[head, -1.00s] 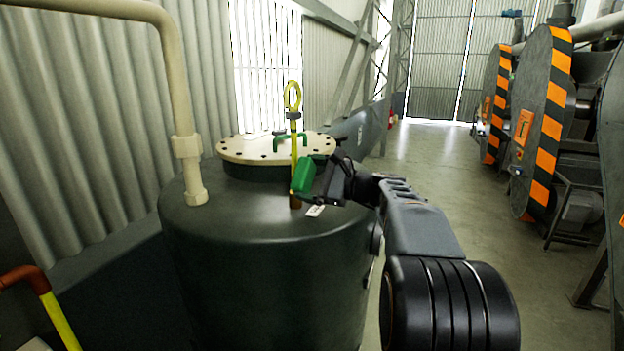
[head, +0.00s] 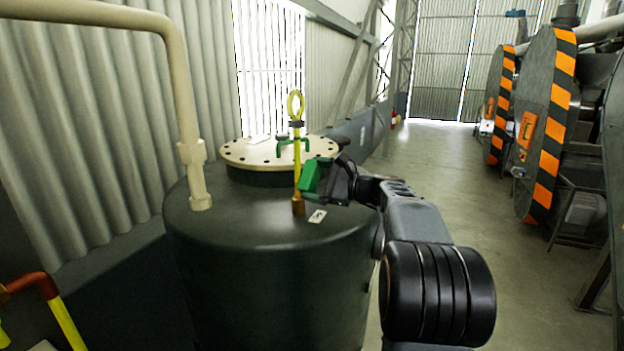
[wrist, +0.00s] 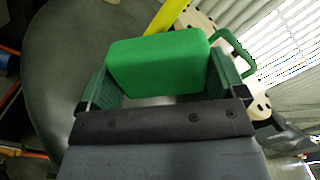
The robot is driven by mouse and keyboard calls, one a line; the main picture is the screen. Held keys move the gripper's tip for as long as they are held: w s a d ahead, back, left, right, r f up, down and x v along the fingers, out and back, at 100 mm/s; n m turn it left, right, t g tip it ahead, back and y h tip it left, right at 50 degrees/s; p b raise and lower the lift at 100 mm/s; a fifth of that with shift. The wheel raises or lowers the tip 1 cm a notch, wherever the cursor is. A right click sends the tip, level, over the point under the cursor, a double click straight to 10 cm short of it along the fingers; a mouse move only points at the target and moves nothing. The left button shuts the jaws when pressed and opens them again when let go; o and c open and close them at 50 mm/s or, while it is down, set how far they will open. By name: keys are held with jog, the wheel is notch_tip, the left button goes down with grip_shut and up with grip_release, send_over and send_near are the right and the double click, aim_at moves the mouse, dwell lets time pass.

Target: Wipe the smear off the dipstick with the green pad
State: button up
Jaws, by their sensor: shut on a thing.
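The yellow dipstick (head: 297,168) stands upright on the dark tank, with a ring handle at its top and a brown fitting (head: 298,207) at its foot. My gripper (head: 322,181) is shut on the green pad (head: 311,177), just right of the dipstick's lower part. In the wrist view the pad (wrist: 158,62) sits between both fingers, and the yellow dipstick (wrist: 167,14) shows beyond its far edge. I cannot tell whether pad and dipstick touch. No smear can be made out at this size.
The dark tank (head: 270,270) has a cream bolted lid (head: 245,153) with a green handle (head: 283,146) behind the dipstick. A cream pipe (head: 188,110) rises at left. Striped machines (head: 548,120) stand at right, beyond open floor.

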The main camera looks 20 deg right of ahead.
aim_at(310, 185)
jog(key=shift+w+d, duration=0.15)
jog(key=shift+w, duration=0.1)
jog(key=shift+s+a+f+b, duration=0.1)
jog(key=shift+s+a+b, duration=0.6)
jog(key=shift+a+b, duration=0.2)
jog(key=shift+s+a+b, duration=0.3)
jog(key=shift+s+a, duration=0.25)
jog(key=shift+a, duration=0.1)
jog(key=shift+s, duration=0.15)
jog(key=shift+s+d, duration=0.15)
jog(key=shift+s, duration=0.05)
jog(key=v, duration=0.3)
jog(key=shift+w+d, duration=0.1)
jog(key=shift+d, duration=0.05)
jog(key=shift+b+v, duration=0.35)
jog(key=shift+v, duration=0.7)
